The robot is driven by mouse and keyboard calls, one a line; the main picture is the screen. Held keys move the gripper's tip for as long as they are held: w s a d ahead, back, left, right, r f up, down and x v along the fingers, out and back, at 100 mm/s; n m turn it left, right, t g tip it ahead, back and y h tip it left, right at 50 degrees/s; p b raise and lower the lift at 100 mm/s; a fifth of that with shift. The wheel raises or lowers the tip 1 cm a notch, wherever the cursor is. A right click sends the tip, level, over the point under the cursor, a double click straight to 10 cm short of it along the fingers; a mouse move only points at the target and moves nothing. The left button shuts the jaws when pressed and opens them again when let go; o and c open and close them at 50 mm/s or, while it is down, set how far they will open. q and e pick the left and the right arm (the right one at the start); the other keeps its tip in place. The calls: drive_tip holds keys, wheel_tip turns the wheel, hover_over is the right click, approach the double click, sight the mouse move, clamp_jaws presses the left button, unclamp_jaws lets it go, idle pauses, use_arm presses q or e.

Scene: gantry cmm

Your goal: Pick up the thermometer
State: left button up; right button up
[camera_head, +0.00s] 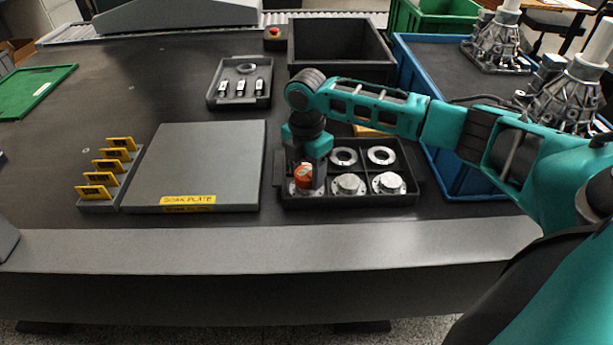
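My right arm reaches in from the right, and its gripper (306,165) points down over the front left compartment of a dark parts tray (347,204). A small orange-red object (303,176) shows right at its fingertips, above a silver round part. It may be the thermometer, but it is too small to be sure. The hand hides its upper part. I cannot tell whether the fingers are closed on it or only around it. My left gripper is not in view.
Silver flanged parts (348,184) and rings (381,155) fill other compartments. The grey soak plate (203,165) and yellow tags (109,165) stand left. A small tray (240,102), black bin (339,40) and blue crate (439,171) stand behind and right.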

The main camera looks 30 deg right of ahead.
drive_tip(key=shift+r, duration=0.1)
drive_tip(key=c, duration=0.7)
